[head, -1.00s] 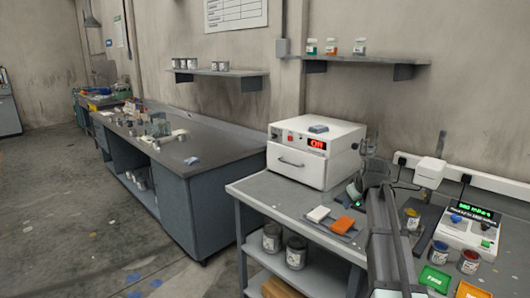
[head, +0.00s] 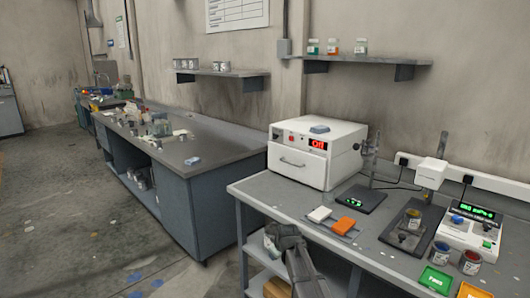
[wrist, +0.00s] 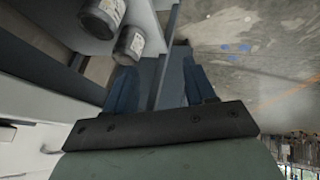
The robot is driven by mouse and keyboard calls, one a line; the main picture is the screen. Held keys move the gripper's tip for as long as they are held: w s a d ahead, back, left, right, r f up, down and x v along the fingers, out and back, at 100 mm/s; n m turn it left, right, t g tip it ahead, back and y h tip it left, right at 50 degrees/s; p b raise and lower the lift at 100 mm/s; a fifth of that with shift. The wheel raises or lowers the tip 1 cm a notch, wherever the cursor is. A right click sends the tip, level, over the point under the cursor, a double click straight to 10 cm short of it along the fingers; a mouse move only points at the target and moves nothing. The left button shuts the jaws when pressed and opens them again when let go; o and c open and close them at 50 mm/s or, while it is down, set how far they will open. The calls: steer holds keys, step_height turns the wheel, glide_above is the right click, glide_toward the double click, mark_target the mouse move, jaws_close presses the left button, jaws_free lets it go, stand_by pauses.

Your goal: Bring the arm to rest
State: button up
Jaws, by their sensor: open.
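My arm (head: 292,260) shows in the head view as a dark grey link low at the front left of the near bench (head: 262,195). It hides part of the bench's lower shelf. My gripper's fingertips cannot be made out there. In the wrist view my gripper (wrist: 161,75) has two blue fingers standing apart, with nothing held between them. A grey-blue bench leg shows behind the gap. Two labelled cans, one at the top (wrist: 102,15) and one lower (wrist: 130,44), stand just left of the fingers in that view; I cannot tell the exact distance.
A long bench (head: 190,150) stands left.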

steer(key=s+d+f+m+g+h, duration=0.1)
steer(key=s+d+f+m+g, duration=0.2)
steer(key=s+f, duration=1.05)
steer(key=s+d+f+m+g, duration=0.1)
steer(key=s+d+f+g, duration=0.35)
steer(key=s+f, duration=0.95)
steer(key=s+d+f+m+g, duration=0.1)
steer(key=s+f+g, duration=0.1)
steer(key=s, duration=0.8)
steer(key=s+d+f+m+g, duration=0.2)
steer(key=s+f, duration=0.3)
steer(key=s, duration=0.6)
steer(key=s+d+f+m+g, duration=0.1)
steer(key=s+f+g, duration=0.1)
steer(key=s, duration=0.9)
steer(key=shift+d+f+m, duration=0.2)
steer(key=shift+f+m, duration=0.2)
steer(key=shift+f, duration=0.4)
